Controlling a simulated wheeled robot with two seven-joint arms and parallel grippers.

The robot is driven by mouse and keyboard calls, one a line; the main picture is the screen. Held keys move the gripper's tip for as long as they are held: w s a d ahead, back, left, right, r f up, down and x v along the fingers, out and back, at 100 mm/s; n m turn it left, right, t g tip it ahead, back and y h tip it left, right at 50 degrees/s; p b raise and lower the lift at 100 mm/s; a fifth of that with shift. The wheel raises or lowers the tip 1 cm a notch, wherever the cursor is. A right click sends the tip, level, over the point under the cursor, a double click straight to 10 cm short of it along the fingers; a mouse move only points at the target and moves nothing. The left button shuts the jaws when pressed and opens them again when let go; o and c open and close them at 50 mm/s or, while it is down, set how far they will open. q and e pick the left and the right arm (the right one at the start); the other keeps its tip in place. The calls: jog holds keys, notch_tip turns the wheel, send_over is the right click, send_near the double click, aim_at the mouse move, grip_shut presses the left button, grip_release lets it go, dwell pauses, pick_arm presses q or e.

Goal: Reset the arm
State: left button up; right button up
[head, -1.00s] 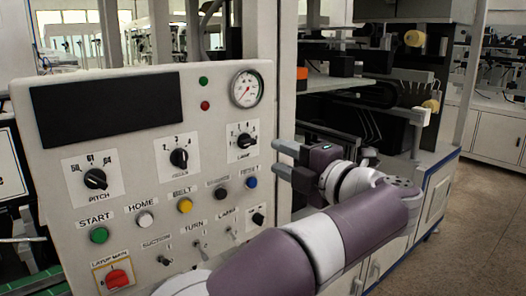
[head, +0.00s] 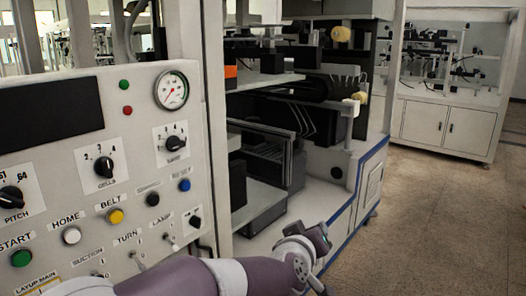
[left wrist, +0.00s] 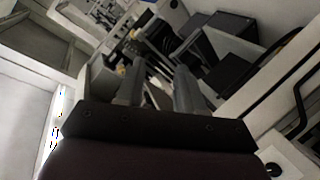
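My left arm, purple and white, comes in along the bottom of the head view, in front of the lower part of the control panel (head: 75,160). Its wrist ends low, right of the panel and in front of the machine's white base. My right gripper is not in view.
The panel carries knobs, buttons and a pressure gauge (head: 172,90). Behind it stands a machine with dark racks and a white base (head: 325,205) edged in blue. A white cabinet (head: 443,125) stands at the back right. The brown floor (head: 440,225) at right is clear.

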pick_arm(q)
jog(key=s+a+f+m+g+y, duration=0.5)
jog(key=s+a+f+g, duration=0.6)
jog(key=s+a+f, duration=0.9)
jog(key=s+a+f+n+g, duration=0.1)
jog(key=s+a+f, duration=0.1)
jog(key=s+a, duration=0.35)
notch_tip(320, 180, up, 15)
jog(key=w+a+n+p, duration=0.1)
jog(key=a+p, duration=0.1)
jog(key=p, duration=1.3)
jog(key=shift+w+a+y, duration=0.25)
jog(key=shift+w+y, duration=0.1)
jog(key=shift+y, duration=0.05)
jog(key=shift+f, duration=0.1)
